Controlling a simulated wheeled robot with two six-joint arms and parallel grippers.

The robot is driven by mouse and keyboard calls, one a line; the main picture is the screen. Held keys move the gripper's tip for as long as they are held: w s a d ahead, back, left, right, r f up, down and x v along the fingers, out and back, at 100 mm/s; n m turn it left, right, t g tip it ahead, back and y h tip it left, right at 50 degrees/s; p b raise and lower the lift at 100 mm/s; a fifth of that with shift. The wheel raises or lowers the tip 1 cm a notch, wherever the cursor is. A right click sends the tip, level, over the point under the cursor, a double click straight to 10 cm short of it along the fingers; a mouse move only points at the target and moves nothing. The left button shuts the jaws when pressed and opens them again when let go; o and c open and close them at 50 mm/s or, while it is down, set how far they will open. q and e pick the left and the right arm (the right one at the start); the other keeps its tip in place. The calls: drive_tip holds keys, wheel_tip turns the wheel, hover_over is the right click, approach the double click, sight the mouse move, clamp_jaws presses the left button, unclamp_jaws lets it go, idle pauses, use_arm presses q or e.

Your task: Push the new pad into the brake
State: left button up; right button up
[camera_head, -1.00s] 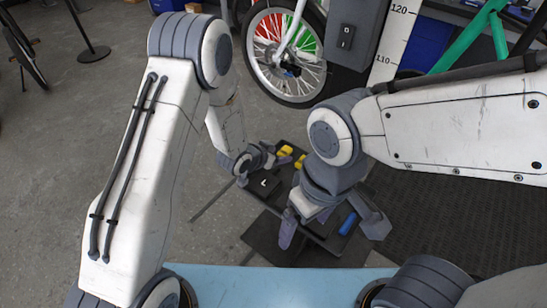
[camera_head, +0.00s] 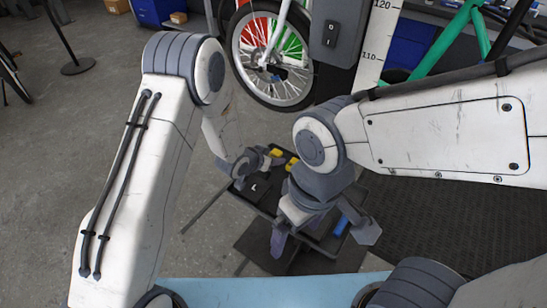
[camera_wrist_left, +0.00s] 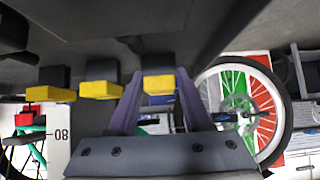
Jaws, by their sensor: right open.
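Several black-and-yellow pads (camera_head: 277,153) stand on the dark tray; they show as a row in the left wrist view (camera_wrist_left: 101,89). I cannot tell which is the new pad. My left gripper (camera_head: 252,163) is at the tray's far left side. In the left wrist view its purple fingers (camera_wrist_left: 158,78) are apart, one on each side of the right-hand pad (camera_wrist_left: 159,84); I cannot tell whether they touch it. My right gripper (camera_head: 323,238) is open, low over the tray's near side. A dark part at the wheel hub (camera_head: 278,74) may be the brake.
The dark tray (camera_head: 322,246) also holds a black box (camera_head: 256,189) and a blue item (camera_head: 341,226). Behind it stand the bike wheel (camera_head: 243,50) and a dark post (camera_head: 333,38) with a scale. Open floor lies left. A light blue surface (camera_head: 270,291) is in front.

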use_arm(q)
drive_tip(key=shift+r, duration=0.1)
idle(0.3)
drive_tip(key=shift+r+p, duration=2.35)
drive_tip(key=shift+r, duration=0.55)
